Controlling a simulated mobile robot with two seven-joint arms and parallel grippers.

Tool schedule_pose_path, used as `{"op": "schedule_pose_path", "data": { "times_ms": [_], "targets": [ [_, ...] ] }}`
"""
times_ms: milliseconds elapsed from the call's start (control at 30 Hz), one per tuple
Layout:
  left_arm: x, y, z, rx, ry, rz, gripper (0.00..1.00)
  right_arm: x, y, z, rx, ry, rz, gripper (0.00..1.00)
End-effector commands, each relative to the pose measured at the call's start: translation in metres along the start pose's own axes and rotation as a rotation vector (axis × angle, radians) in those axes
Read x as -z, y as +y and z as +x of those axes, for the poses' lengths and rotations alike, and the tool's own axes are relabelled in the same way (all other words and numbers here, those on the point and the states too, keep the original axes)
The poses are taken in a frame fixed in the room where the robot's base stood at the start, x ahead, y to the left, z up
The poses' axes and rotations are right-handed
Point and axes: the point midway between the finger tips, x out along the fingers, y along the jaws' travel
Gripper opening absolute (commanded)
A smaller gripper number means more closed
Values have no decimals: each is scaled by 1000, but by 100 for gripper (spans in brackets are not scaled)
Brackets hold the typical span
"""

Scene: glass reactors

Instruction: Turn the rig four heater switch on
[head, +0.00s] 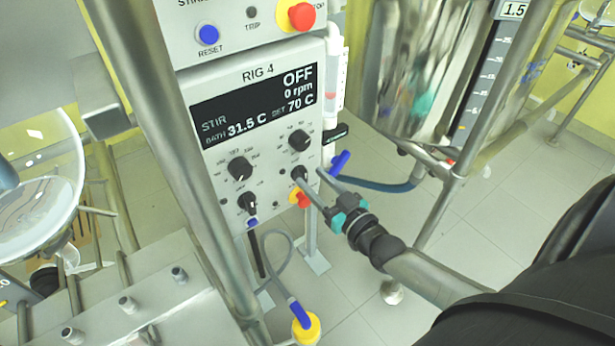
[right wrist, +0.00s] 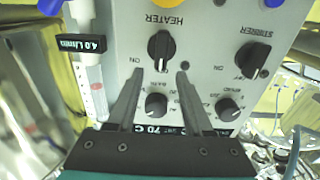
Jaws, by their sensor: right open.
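The heater switch of rig four (head: 299,173) is a black rotary knob low on the right of the grey RIG 4 panel (head: 268,187). In the right wrist view the heater switch (right wrist: 161,46) stands under its upside-down HEATER label, with ON printed to its lower left. Its white mark points down in that picture, away from ON. My right gripper (head: 309,176) is open close to the knob. In the wrist view my right gripper's fingers (right wrist: 159,73) are apart, their tips just below the switch, with nothing between them. My left gripper is not in view.
The stirrer switch (right wrist: 252,58) sits beside the heater switch. The bath dial (head: 299,140) and speed dial (head: 239,169) are above them. The display (head: 255,105) reads OFF, 0 rpm, bath 31.5 C, set 70 C. A steel post (head: 175,130) stands left of the panel; a blue-handled valve (head: 340,161) is right.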

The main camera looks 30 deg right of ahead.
Motion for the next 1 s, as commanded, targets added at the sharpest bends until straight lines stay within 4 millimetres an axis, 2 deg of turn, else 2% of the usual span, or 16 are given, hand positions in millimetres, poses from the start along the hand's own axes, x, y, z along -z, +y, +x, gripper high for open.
{"op": "schedule_pose_path", "data": {
  "times_ms": [100, 233, 667, 1000],
  "targets": [
    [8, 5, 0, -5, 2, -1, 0, -1, 0, 15, 0, 1, 1, 51],
    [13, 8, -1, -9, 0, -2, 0, -1, 0, 24, 0, 0, 0, 51],
    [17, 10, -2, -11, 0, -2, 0, 0, 0, 30, 0, -1, 0, 50],
    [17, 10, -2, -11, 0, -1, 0, -1, 0, 30, 0, -2, 0, 12]
  ]
}}
